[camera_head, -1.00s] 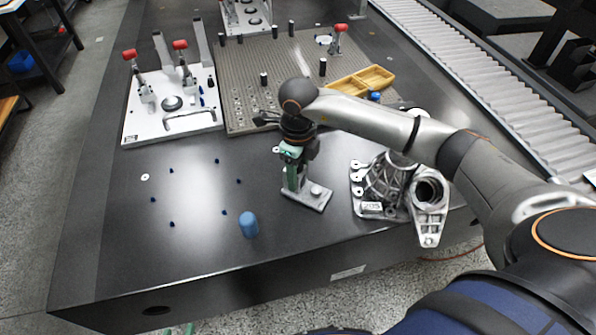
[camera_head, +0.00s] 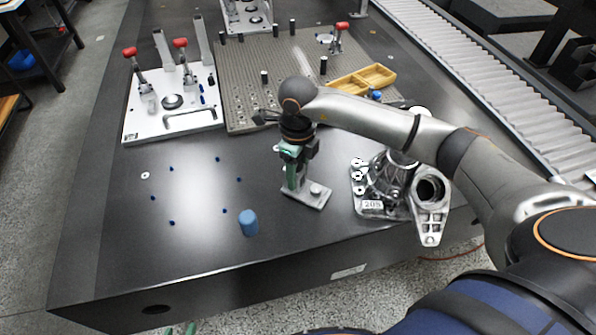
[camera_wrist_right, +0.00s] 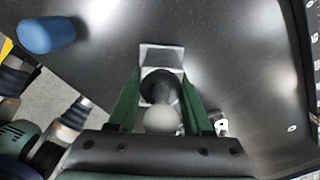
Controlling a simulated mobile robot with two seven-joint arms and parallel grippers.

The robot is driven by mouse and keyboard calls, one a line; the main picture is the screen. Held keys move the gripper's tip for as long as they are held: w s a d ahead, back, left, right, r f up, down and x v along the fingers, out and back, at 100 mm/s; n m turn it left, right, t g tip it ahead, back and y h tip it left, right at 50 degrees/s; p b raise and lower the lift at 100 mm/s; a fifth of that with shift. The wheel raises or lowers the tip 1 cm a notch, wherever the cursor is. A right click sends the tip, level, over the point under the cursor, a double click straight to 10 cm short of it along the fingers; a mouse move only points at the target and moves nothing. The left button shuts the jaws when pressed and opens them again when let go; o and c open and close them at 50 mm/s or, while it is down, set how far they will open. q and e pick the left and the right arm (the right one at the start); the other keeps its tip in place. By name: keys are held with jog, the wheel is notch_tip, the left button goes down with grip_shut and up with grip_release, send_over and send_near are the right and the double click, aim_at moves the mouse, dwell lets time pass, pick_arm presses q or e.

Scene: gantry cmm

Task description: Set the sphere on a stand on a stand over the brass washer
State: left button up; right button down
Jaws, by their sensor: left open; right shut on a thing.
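The stand (camera_head: 312,194) shows a pale flat foot below my right gripper (camera_head: 290,165). In the right wrist view a pale sphere (camera_wrist_right: 162,119) sits between the green fingers, with a dark stem (camera_wrist_right: 160,88) and the grey foot beyond it. My right gripper is shut on this stand. I cannot tell whether the foot touches the table. A pale washer (camera_head: 145,176) lies flat at the left of the table; another pale disc (camera_head: 277,149) lies beside my right gripper. Neither looks clearly brass. Green fingertips of my left gripper (camera_head: 178,331) show apart at the bottom edge.
A blue cylinder (camera_head: 248,222) stands near the front edge, with several small blue pins (camera_head: 217,159) to its left and behind. A grey casting (camera_head: 429,215) lies to the right. A white clamp plate (camera_head: 142,122), a perforated plate (camera_head: 240,75) and a yellow tray (camera_head: 362,80) are behind.

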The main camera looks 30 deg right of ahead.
jog(key=shift+f, duration=0.25)
dwell(0.4)
jog(key=c, duration=0.8)
grip_release()
jog(key=o, duration=0.6)
jog(key=shift+c, duration=0.2)
notch_tip(320, 180, up, 13)
jog(key=shift+f+p, duration=0.2)
jog(key=shift+p, duration=0.1)
